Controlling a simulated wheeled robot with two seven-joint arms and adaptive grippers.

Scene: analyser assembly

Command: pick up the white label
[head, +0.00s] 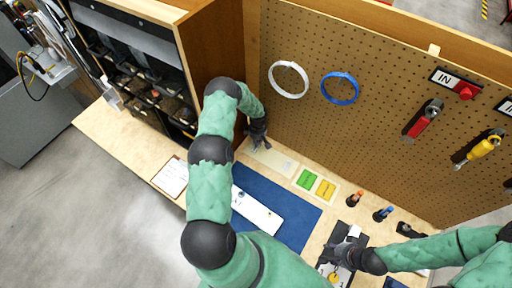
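The green label (306,179) and yellow label (325,188) lie side by side on a pale card on the bench. A pale cream strip (279,162) lies to their left; a whitish patch on it may be the white label, but it is too small to be sure. My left gripper (261,146) points down at the left end of this strip. Its fingers are dark and small, and I cannot tell whether they hold anything. My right gripper (341,254) is low over a dark plate (333,272) with white marks and a yellow round part.
A blue mat (295,219) carries a long white part (257,213). A clipboard (171,177) lies at left beside a bin cabinet (204,45). Orange (356,198) and blue (383,214) handled tools stand at right. The pegboard (374,110) rises behind.

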